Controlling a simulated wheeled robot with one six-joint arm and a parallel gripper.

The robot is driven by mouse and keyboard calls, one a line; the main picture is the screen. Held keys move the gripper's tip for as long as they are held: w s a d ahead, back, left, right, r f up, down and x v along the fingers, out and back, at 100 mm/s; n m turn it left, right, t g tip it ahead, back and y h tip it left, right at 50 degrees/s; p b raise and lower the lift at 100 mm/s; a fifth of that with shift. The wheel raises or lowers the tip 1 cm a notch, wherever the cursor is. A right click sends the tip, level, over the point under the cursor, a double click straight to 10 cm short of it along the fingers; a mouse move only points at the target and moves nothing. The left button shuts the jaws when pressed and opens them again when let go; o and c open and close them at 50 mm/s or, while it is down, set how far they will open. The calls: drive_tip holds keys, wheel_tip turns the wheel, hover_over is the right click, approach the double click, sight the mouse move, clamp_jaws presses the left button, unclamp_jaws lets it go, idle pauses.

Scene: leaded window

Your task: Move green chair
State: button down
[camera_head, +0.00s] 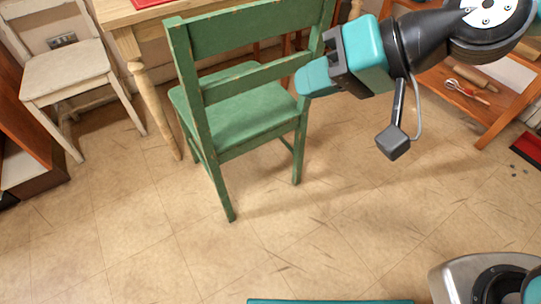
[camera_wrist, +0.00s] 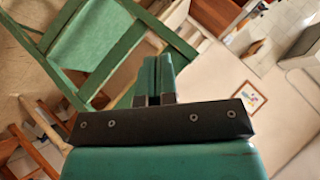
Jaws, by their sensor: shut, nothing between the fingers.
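The green wooden chair (camera_head: 232,112) stands upright at the table, its slatted back toward me and its paint worn at the edges. My gripper (camera_head: 301,82) is beside the right post of the chair's back, with its fingers shut and empty. It overlaps the post's lower part in the head view, and I cannot tell whether it touches it. In the wrist view the shut fingers (camera_wrist: 157,75) point up in the picture, and the green chair (camera_wrist: 95,40) fills the upper left, tilted by the camera's angle.
A wooden table (camera_head: 122,20) with turned legs stands behind the green chair. A cream chair (camera_head: 66,75) is at the left. A low wooden shelf (camera_head: 465,95) with a rolling pin and whisk is at the right. The tiled floor (camera_head: 150,250) in front is clear.

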drive_tip(key=w+a+f+m+t+y+b, duration=0.2)
drive_tip(key=w+f+m+b, duration=0.15)
drive_tip(key=f+b, duration=0.85)
drive_tip(key=m+t+h+b, duration=0.3)
drive_tip(key=m+t+b, duration=0.8)
drive_tip(key=b, duration=1.2)
approach(266, 129)
drive_tip(key=shift+m+g, duration=0.4)
drive_tip(key=shift+m, duration=0.05)
drive_tip(key=p+x, duration=0.3)
drive_tip(key=p, duration=0.2)
drive_tip(key=p+x, duration=0.3)
drive_tip(key=p, duration=0.2)
drive_tip(key=shift+w+d+r+p, duration=0.1)
drive_tip(key=shift+r+p, duration=0.1)
drive_tip(key=shift+p, duration=0.2)
drive_tip(key=shift+w+a, duration=0.35)
drive_tip(key=shift+w, duration=0.3)
